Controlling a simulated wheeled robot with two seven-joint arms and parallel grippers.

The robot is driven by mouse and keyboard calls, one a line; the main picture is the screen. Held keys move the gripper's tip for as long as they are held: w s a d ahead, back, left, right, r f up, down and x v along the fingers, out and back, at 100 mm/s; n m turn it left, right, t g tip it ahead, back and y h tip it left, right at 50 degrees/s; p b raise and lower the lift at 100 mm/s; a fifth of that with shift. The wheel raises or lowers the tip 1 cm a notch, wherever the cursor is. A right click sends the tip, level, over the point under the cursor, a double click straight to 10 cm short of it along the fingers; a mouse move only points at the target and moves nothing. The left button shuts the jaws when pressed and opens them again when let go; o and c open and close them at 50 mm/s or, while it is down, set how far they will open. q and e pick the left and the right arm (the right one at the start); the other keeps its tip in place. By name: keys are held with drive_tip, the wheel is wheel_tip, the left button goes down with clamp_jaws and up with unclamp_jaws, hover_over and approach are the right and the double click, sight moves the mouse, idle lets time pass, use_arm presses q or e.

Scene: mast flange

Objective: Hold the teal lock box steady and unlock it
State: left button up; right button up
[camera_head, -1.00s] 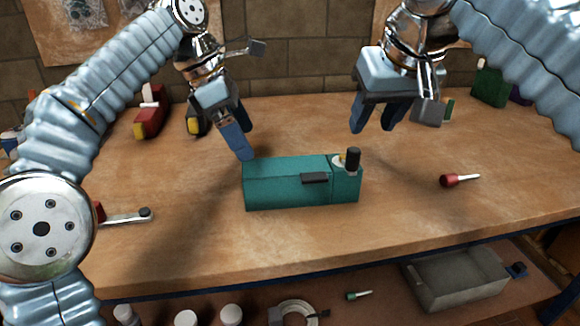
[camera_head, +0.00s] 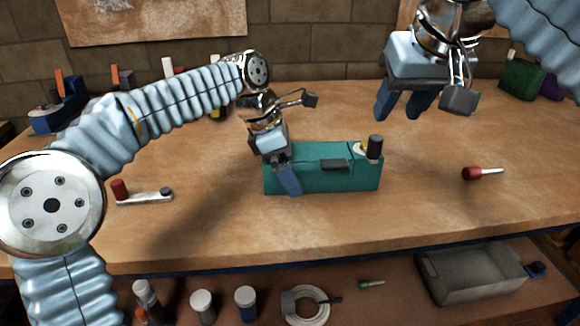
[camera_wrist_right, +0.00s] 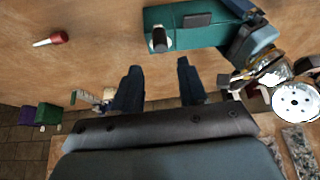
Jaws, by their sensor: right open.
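The teal lock box (camera_head: 350,178) sits on the workbench, with a dark latch plate on its front. A black upright knob (camera_head: 375,147) stands beside a pale round part at its right end. The knob also shows in the right wrist view (camera_wrist_right: 159,40). My left gripper (camera_head: 283,182) is at the box's left end, one finger in front of the front face. The other finger is mostly hidden behind; whether they press the box is unclear. My right gripper (camera_head: 400,112) is open and empty, above and behind the box's right end, apart from the knob.
A red-handled tool (camera_head: 482,173) lies right of the box, and a metal bar with a red knob (camera_head: 143,194) lies left. A green block (camera_head: 521,80) stands at the back right. A grey tray (camera_head: 470,275) and jars are below. Bench in front of the box is clear.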

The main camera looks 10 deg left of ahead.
use_arm(q)
drive_tip(key=c, duration=1.1)
drive_tip(key=shift+c, duration=0.9)
use_arm(e)
drive_tip(key=shift+o, duration=0.8)
drive_tip(key=w+a+r+n+t+y, duration=0.1)
drive_tip(key=a+r+n+y, duration=0.3)
drive_tip(key=a, duration=0.6)
drive_tip(key=w+a+r+t+y, duration=0.1)
drive_tip(key=a+r+t+y, duration=0.1)
drive_tip(key=a+y, duration=0.5)
drive_tip(key=w+a+r+m+t, duration=0.3)
drive_tip(key=a+r+m+t, duration=0.2)
drive_tip(key=r+t, duration=0.4)
drive_tip(key=w+d+f+m+t+h, duration=0.15)
drive_tip(key=d+m+t+h, duration=0.25)
drive_tip(key=d+m+h, duration=1.05)
drive_tip(key=n+g+h, duration=0.1)
drive_tip(key=g+h, duration=0.9)
drive_tip(key=h, duration=0.2)
approach(371, 143)
drive_tip(key=w, duration=0.1)
drive_tip(key=x, duration=1.2)
drive_tip(key=shift+d+r+g+h, duration=0.35)
drive_tip(key=shift+d+g, duration=0.05)
